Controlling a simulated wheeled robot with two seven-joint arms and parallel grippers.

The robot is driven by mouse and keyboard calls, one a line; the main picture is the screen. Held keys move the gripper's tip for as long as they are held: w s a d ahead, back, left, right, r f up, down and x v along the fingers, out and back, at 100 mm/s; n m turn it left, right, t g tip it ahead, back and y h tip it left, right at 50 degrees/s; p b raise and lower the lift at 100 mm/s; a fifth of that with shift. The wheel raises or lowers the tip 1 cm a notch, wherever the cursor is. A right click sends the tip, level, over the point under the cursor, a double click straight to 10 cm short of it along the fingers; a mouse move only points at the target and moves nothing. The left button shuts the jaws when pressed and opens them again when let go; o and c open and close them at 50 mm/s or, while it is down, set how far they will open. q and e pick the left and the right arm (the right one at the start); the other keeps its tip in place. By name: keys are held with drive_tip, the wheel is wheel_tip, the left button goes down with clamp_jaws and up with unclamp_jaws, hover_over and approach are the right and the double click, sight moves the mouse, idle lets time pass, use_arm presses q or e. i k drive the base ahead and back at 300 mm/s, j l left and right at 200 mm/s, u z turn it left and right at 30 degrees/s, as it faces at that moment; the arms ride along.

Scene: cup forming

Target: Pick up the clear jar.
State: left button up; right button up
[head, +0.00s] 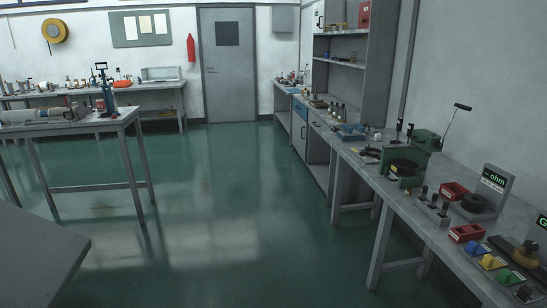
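I cannot make out a clear jar in the head view. Small items stand on the benches, but the far ones are too small to tell apart. Neither of my grippers is in view.
A long workbench (362,168) runs along the right wall, with red bins (466,233), a green machine (425,141) and coloured blocks. A table (80,124) stands at left, a bench (150,87) behind it. A grey surface's corner (40,255) is lower left. Green floor (215,200) between is clear.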

sight(353, 54)
drive_tip(key=i+u, duration=0.25)
drive_tip(key=i, duration=2.15)
drive_tip(key=i+z, duration=0.2)
drive_tip(key=i, duration=0.3)
drive_tip(key=i+z, duration=0.2)
drive_tip(key=i, duration=0.25)
drive_tip(key=i+z, duration=0.2)
drive_tip(key=i, duration=0.3)
drive_tip(key=i+j+z, duration=0.2)
drive_tip(key=i, duration=0.25)
drive_tip(key=i+j+z, duration=0.15)
drive_tip(key=i, duration=0.3)
drive_tip(key=i+j+z, duration=0.25)
drive_tip(key=i, duration=0.15)
drive_tip(key=i+j+z, duration=0.1)
drive_tip(key=i+z, duration=0.15)
drive_tip(key=i, duration=0.15)
drive_tip(key=i+j+z, duration=0.1)
drive_tip(key=j, duration=0.25)
drive_tip(key=i+j+z, duration=0.1)
drive_tip(key=j, duration=0.3)
drive_tip(key=i+j+z, duration=0.1)
drive_tip(key=i+j, duration=0.15)
drive_tip(key=j, duration=0.15)
drive_tip(key=i+j+z, duration=0.1)
drive_tip(key=j, duration=0.3)
drive_tip(key=i+j+z, duration=0.1)
drive_tip(key=j, duration=0.3)
